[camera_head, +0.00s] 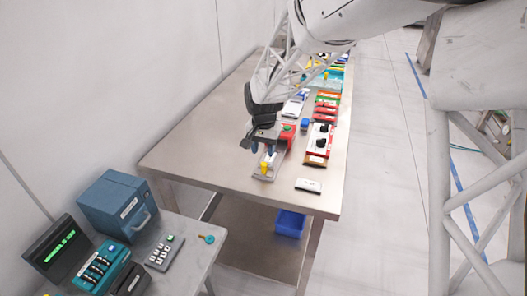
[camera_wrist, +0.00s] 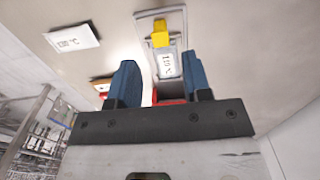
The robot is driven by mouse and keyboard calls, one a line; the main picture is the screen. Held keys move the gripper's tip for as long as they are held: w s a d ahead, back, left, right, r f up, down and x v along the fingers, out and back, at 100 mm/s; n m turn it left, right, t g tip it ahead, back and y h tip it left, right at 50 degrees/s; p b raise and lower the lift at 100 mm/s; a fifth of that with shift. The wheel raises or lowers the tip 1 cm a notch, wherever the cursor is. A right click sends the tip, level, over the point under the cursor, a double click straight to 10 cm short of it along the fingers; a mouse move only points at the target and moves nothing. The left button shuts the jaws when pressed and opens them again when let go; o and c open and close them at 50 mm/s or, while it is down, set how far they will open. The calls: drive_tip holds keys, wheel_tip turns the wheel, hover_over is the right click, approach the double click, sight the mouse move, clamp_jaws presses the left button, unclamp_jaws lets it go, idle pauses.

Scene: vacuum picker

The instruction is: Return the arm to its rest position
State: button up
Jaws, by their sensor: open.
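My gripper (camera_head: 262,148) is over the near part of the long steel table (camera_head: 190,140). In the wrist view its two blue fingers (camera_wrist: 160,84) are apart, with nothing held between them. Just beyond the fingertips is a grey plate with a yellow knob (camera_wrist: 160,38) and a small label reading about 110 °C (camera_wrist: 167,65). The same plate with its yellow part (camera_head: 264,168) shows just below the gripper in the head view. I cannot tell whether the fingers touch it. Part of a red item behind the fingers is hidden.
A red box with a green button (camera_head: 288,130) stands close right of the gripper. Several coloured devices line the table's right side, including a white-and-red panel with black knobs (camera_head: 319,140). A white label plate (camera_head: 308,186) lies near the front edge. A blue bin (camera_head: 290,223) sits below.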

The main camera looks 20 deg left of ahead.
drive_tip(key=shift+d, duration=0.1)
idle(0.3)
drive_tip(key=s+d+r, duration=0.3)
drive_tip(key=d+r, duration=0.1)
drive_tip(key=d, duration=0.4)
drive_tip(key=s+d+r+t, duration=0.1)
drive_tip(key=s+d+r, duration=0.25)
drive_tip(key=d, duration=0.35)
drive_tip(key=s+d+r, duration=0.3)
drive_tip(key=d+r, duration=0.2)
drive_tip(key=d, duration=0.3)
drive_tip(key=s+d+r+t, duration=0.1)
drive_tip(key=s+d+r, duration=0.1)
drive_tip(key=s+d, duration=1.5)
drive_tip(key=shift+s+d+t, duration=0.2)
drive_tip(key=shift+s+t, duration=0.1)
drive_tip(key=shift+s, duration=2.3)
